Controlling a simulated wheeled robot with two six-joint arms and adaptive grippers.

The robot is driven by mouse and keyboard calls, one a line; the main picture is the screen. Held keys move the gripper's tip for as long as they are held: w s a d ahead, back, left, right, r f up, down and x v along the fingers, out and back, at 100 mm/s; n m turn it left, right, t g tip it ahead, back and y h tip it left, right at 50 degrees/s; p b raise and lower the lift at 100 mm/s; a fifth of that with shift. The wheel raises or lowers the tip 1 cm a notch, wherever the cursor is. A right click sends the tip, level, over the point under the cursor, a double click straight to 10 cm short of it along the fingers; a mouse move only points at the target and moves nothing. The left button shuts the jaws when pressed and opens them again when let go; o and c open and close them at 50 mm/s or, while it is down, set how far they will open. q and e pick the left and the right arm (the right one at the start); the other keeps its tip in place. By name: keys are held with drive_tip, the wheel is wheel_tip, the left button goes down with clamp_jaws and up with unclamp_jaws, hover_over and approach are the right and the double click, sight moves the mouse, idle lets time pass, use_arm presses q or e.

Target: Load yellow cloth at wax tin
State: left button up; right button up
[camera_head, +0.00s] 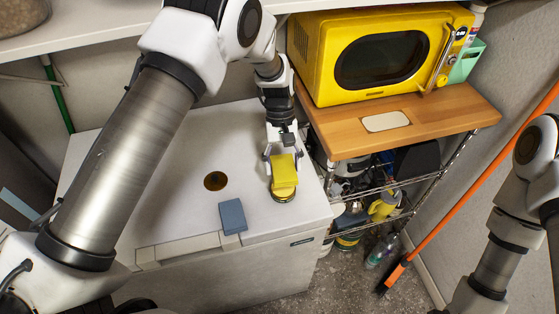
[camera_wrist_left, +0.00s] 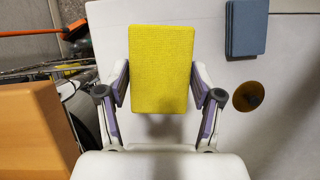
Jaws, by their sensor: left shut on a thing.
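The yellow cloth (camera_head: 284,169), a thick rectangular pad, is held between the fingers of my left gripper (camera_head: 281,155), above the white appliance top near its front right corner. In the left wrist view the cloth (camera_wrist_left: 161,68) sits between both fingers of the left gripper (camera_wrist_left: 160,88). A low round tin (camera_head: 284,197), seemingly the wax tin, shows its rim just under the cloth's near end. Whether cloth and tin touch I cannot tell. The tin is hidden in the wrist view. My right gripper is out of view.
A flat round brown patch (camera_head: 215,181) and a blue-grey block (camera_head: 232,216) lie left of the cloth. A yellow microwave (camera_head: 385,55) stands on a wooden shelf (camera_head: 440,120) at the right. An orange-handled broom (camera_head: 470,180) leans beyond. The top's left part is clear.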

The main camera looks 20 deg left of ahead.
sight(283, 190)
use_arm(q)
wheel_tip(283, 190, down, 5)
drive_tip(key=b, duration=0.4)
drive_tip(key=shift+a+f, duration=0.15)
drive_tip(key=shift+f+b, duration=0.3)
drive_tip(key=shift+b, duration=0.1)
drive_tip(key=shift+d+f, duration=0.1)
drive_tip(key=shift+d, duration=0.1)
drive_tip(key=shift+a, duration=0.1)
drive_tip(key=shift+f, duration=0.5)
idle(1.3)
wheel_tip(283, 190, up, 7)
drive_tip(key=p, duration=0.5)
drive_tip(key=shift+p, duration=0.35)
